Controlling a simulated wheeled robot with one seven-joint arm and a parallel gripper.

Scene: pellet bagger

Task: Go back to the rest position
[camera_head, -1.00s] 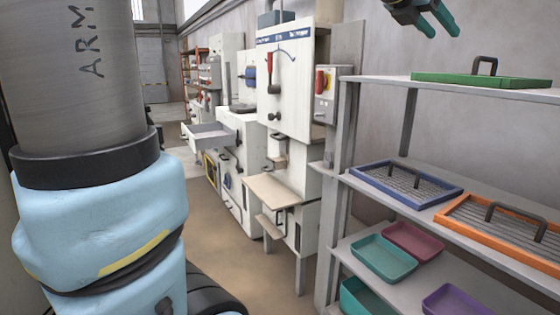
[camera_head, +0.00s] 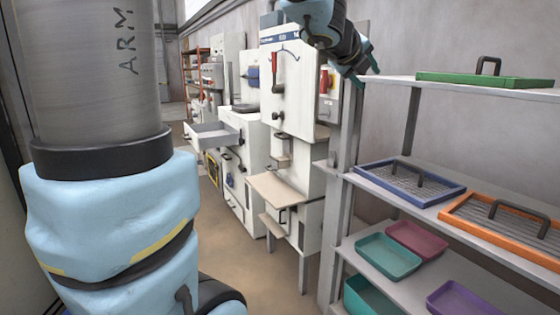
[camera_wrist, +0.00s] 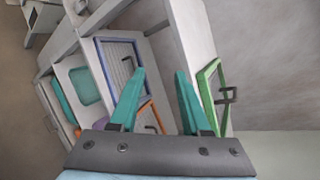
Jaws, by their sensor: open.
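My gripper (camera_head: 367,72) is at the top of the head view, in front of the pellet bagger's right side and near the left end of the shelf's top board. In the wrist view its two teal fingers (camera_wrist: 157,100) stand apart with nothing between them. The white machine (camera_head: 290,85) with a red-handled lever stands behind it, partly hidden by my arm.
The grey shelf rack (camera_head: 400,82) at the right holds a green-framed tray (camera_head: 488,79) on top, blue (camera_head: 411,183) and orange (camera_head: 503,222) framed screens below, and teal (camera_head: 388,256) and purple bins lower down. A drawer (camera_head: 207,135) juts out at left. Floor between is clear.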

